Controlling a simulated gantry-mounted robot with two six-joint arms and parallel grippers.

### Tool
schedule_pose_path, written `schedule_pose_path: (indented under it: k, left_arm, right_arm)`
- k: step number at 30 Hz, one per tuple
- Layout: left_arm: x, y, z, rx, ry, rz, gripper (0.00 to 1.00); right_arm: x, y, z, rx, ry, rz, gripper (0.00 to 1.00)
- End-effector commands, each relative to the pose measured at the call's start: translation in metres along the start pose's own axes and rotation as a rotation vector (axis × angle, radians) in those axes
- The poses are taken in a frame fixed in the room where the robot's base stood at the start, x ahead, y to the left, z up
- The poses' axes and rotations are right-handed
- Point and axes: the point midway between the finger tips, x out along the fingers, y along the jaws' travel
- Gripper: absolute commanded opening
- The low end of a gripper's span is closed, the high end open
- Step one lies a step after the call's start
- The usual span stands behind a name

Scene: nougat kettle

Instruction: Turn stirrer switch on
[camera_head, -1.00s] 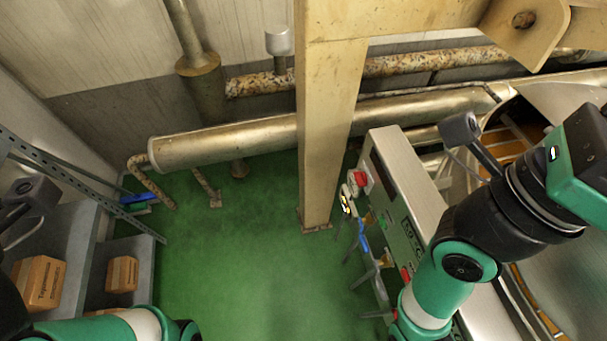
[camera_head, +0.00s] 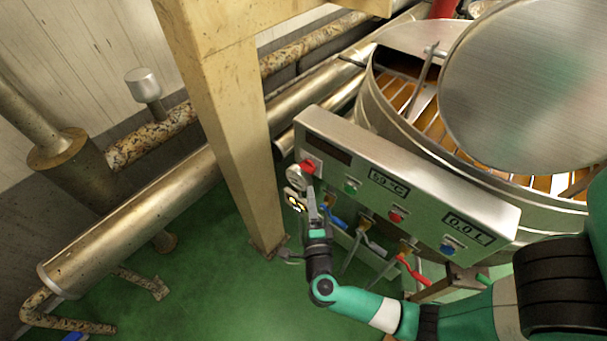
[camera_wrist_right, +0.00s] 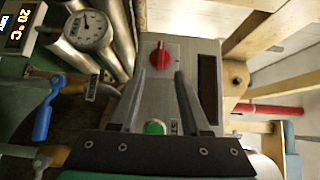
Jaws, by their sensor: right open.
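A grey control panel (camera_head: 405,195) stands in front of the kettle. A red rotary switch (camera_head: 309,167) is at the panel's left end, beside a dark display. It also shows in the right wrist view (camera_wrist_right: 160,56), with a green button (camera_wrist_right: 155,127) nearer the gripper. No label reading stirrer is legible. My right gripper (camera_head: 313,195) is in front of the panel's left end, just below the switch in the head view. In the right wrist view the gripper (camera_wrist_right: 161,76) is open and empty, its fingertips on either side of the switch's line. Contact cannot be told.
The steel kettle (camera_head: 395,108) stands behind the panel with its round lid (camera_head: 530,85) raised. Valves with blue (camera_head: 333,221) and red (camera_head: 413,270) handles sit below the panel. A gauge (camera_wrist_right: 88,30) is beside it. A beige post (camera_head: 230,120) stands to the left.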

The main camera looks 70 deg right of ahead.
Motion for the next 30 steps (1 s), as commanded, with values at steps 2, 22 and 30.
schedule_pose_path:
  k: [2,22,30]
  left_arm:
    - [-0.005,0.0,0.004,0.0,0.0,0.0,0.64]
    - [-0.017,0.0,0.016,0.0,-0.001,0.0,0.64]
    - [-0.017,0.0,0.016,0.0,0.0,0.0,0.64]
  right_arm:
    - [0.018,0.002,-0.002,0.002,0.008,-0.002,0.46]
    - [0.096,-0.001,0.0,0.001,0.0,-0.002,0.46]
    - [0.096,-0.001,0.0,0.001,0.0,-0.002,0.07]
